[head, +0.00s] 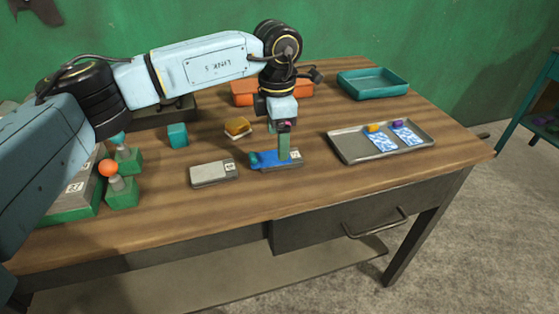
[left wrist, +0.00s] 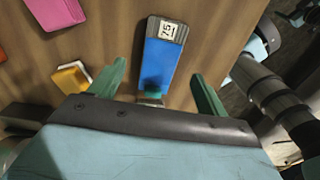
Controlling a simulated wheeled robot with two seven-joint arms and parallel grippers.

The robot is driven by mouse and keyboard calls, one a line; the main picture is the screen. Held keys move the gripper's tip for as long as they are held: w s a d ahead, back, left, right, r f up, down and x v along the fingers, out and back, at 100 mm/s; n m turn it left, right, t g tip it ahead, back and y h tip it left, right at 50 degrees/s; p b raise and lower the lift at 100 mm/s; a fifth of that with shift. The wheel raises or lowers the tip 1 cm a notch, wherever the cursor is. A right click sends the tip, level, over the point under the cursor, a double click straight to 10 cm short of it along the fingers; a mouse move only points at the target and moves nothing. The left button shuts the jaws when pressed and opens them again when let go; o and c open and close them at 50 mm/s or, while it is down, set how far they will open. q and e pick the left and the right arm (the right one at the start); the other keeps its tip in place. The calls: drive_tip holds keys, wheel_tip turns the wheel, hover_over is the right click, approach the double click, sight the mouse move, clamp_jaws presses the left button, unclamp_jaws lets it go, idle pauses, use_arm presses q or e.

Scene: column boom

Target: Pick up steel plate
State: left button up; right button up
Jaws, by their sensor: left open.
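A grey, metal-looking plate (head: 213,173) with a small label lies flat near the table's front edge. Just right of it lies a blue plate (head: 264,160) with a grey, labelled end; in the left wrist view this blue plate (left wrist: 160,62) reads "75". I cannot tell for certain which is the steel plate. My left gripper (head: 284,152) points down over the blue plate. In the left wrist view its green fingers (left wrist: 159,72) are apart, one on each side of the blue plate. My right gripper is not in view.
A metal tray (head: 350,150) with blue-and-white packets stands right. A teal tray (head: 372,84) and orange bin (head: 243,92) stand behind. A yellow-brown block (head: 237,126), teal cube (head: 177,135) and green stand with orange ball (head: 121,192) are left. The table's front edge is close.

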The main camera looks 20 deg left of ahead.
sight(296, 157)
use_arm(q)
drive_tip(key=shift+w+d+f+b, duration=0.15)
drive_tip(key=shift+f+b, duration=0.35)
drive_tip(key=shift+f, duration=1.85)
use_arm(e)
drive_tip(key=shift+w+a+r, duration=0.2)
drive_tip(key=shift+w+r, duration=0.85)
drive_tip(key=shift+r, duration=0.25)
use_arm(q)
drive_tip(key=shift+r, duration=0.1)
drive_tip(key=c, duration=1.5)
